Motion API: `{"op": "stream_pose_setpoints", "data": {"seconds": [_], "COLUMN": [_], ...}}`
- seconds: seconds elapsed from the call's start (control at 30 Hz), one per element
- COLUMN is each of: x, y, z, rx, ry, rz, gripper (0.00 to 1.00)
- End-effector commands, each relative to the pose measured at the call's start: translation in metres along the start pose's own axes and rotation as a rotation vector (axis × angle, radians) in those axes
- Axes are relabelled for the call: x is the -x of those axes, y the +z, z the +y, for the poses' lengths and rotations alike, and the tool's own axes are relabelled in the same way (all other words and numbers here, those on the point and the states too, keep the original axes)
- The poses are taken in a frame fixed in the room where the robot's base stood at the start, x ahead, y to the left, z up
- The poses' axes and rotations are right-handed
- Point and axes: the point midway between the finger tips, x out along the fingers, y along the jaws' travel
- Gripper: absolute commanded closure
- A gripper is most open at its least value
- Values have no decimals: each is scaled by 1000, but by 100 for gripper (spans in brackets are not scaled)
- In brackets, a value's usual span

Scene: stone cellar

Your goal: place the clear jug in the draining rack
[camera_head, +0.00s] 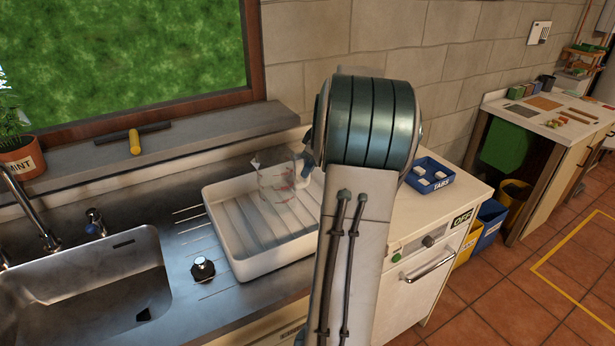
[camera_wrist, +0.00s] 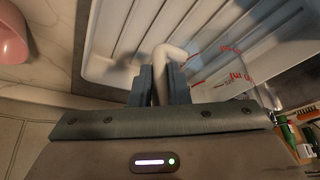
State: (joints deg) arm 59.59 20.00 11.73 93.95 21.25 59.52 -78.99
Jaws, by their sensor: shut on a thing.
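The clear jug (camera_head: 277,181) has red markings and shows over the back right part of the white draining rack (camera_head: 225,235) in the head view. In the wrist view my gripper (camera_wrist: 162,88) is shut on the jug's pale handle (camera_wrist: 170,54). The jug's clear body (camera_wrist: 228,72) with red print lies to the right of the fingers, with the ribbed floor of the rack (camera_wrist: 115,30) behind it. I cannot tell whether the jug's base touches the rack.
A steel sink (camera_head: 85,280) with a tap (camera_head: 28,210) is left of the rack. A black-topped knob (camera_head: 203,268) stands by the rack's front left. A blue tray marked TABS (camera_head: 430,176) sits to the right. A squeegee (camera_head: 134,142) lies on the sill.

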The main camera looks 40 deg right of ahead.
Motion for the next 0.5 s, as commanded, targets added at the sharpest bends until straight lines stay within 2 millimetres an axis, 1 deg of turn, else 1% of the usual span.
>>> {"op": "stream_pose_setpoints", "data": {"seconds": [0.03, 0.13, 0.33, 0.4, 0.5], "x": [-3, -9, -35, -41, -44], "y": [-3, -4, 8, 10, 11], "z": [2, 3, 2, 2, 2], "rx": [1, 1, 0, 1, 3], "ry": [0, -1, -4, -2, 0], "rz": [1, 0, -1, -1, 0], "gripper": [100, 100, 100, 100, 100]}}
